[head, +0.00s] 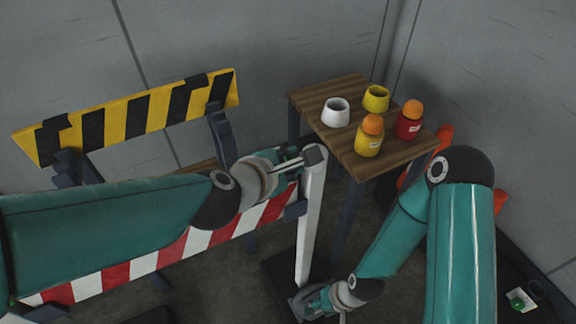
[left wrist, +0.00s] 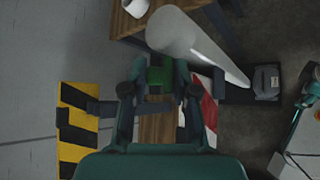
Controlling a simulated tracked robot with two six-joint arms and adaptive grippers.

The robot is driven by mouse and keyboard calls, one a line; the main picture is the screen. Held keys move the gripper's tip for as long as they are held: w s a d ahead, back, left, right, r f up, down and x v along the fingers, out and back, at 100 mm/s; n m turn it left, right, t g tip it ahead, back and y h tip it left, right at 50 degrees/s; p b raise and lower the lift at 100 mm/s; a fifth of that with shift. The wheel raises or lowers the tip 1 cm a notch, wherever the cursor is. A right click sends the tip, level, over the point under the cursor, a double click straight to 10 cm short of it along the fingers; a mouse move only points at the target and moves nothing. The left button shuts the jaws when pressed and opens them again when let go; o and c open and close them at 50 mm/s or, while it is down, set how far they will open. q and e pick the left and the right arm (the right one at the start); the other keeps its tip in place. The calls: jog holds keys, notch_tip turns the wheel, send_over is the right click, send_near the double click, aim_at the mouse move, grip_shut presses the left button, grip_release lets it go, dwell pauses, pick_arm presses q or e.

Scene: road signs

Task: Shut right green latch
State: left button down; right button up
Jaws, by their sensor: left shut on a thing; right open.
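A red-and-white striped barrier board (head: 200,240) runs up to a white post (head: 311,220) at its right end. My left gripper (head: 295,165) is at the top of this post, by the board's end. In the left wrist view its fingers (left wrist: 160,85) are on either side of a small green block (left wrist: 160,71), which looks like the green latch, and are shut on it. The white post (left wrist: 195,45) is just beyond. In the head view the latch is mostly hidden by my gripper. My right gripper (head: 312,302) is low by the post's foot, open and apparently empty.
A wooden table (head: 335,88) behind the post holds a white cup (head: 335,112), a yellow cup (head: 376,98), a yellow bottle (head: 369,140) and a red bottle (head: 409,122). A yellow-and-black barrier (head: 130,115) stands at left. Orange objects (head: 443,135) are behind my right arm.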

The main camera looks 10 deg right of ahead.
pick_arm(q)
jog(key=s+f+m+t+b, duration=0.1)
jog(key=t+b, duration=0.1)
jog(key=b, duration=0.4)
jog(key=s+f+m+t+b, duration=0.1)
jog(key=m+t+b, duration=0.1)
jog(key=b, duration=0.4)
jog(key=s+d+f+m+t+b, duration=0.1)
jog(key=t+b, duration=0.1)
jog(key=b, duration=0.4)
jog(key=shift+f+m+t, duration=0.3)
jog(key=shift+f+m, duration=0.05)
jog(key=shift+m, duration=0.05)
jog(key=shift+m+t+h+b, duration=0.3)
jog(key=shift+h+b, duration=0.1)
jog(key=shift+b, duration=0.9)
jog(key=c, duration=1.1)
grip_release()
jog(key=shift+s+f, duration=0.1)
